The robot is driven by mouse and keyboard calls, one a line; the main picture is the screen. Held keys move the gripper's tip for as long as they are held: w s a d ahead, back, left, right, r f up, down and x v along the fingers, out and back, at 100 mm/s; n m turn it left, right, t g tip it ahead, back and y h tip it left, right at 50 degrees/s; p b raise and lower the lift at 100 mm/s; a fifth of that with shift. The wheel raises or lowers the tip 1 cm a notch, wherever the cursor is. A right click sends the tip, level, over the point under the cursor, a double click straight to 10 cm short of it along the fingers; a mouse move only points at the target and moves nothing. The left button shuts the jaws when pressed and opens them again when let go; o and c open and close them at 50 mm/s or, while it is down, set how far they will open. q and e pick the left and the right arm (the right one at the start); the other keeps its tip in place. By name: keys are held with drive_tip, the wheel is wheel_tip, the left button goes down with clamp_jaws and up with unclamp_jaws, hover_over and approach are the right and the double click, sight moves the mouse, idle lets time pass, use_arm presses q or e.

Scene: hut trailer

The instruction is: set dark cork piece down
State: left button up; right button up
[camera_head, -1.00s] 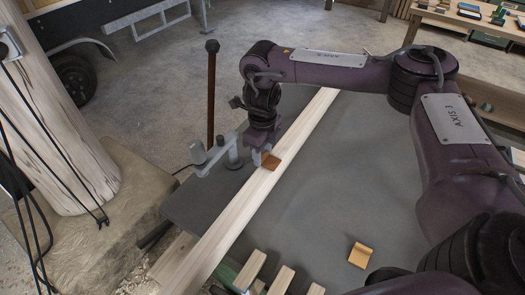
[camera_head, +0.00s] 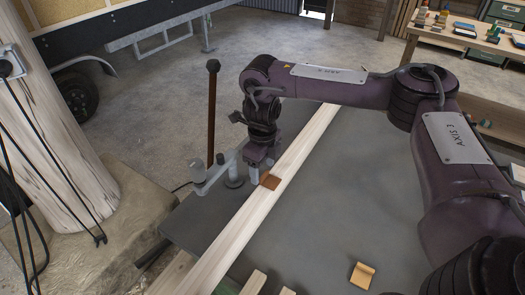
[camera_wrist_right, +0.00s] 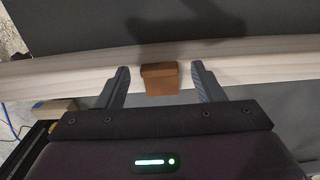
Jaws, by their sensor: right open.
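The dark cork piece (camera_head: 270,180) is a small brown block resting on a long pale wooden beam (camera_head: 240,228). It also shows in the right wrist view (camera_wrist_right: 160,79), between the two fingers with a gap on each side. My right gripper (camera_head: 256,174) is open right beside the piece, over the beam. In the right wrist view its fingers (camera_wrist_right: 162,86) stand apart and do not touch the piece. My left gripper does not show in either view.
The beam lies across a dark grey table (camera_head: 320,205). A grey clamp-like fixture (camera_head: 215,176) stands at the table's left edge, with a dark brown upright rod (camera_head: 212,115) behind it. A lighter orange-tan piece (camera_head: 362,275) lies at the front right. The table's middle is bare.

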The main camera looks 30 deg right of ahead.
wheel_tip(320, 180, up, 11)
drive_tip(key=p, duration=0.1)
drive_tip(key=shift+f+p, duration=0.15)
drive_tip(key=shift+p, duration=0.25)
drive_tip(key=shift+s, duration=0.1)
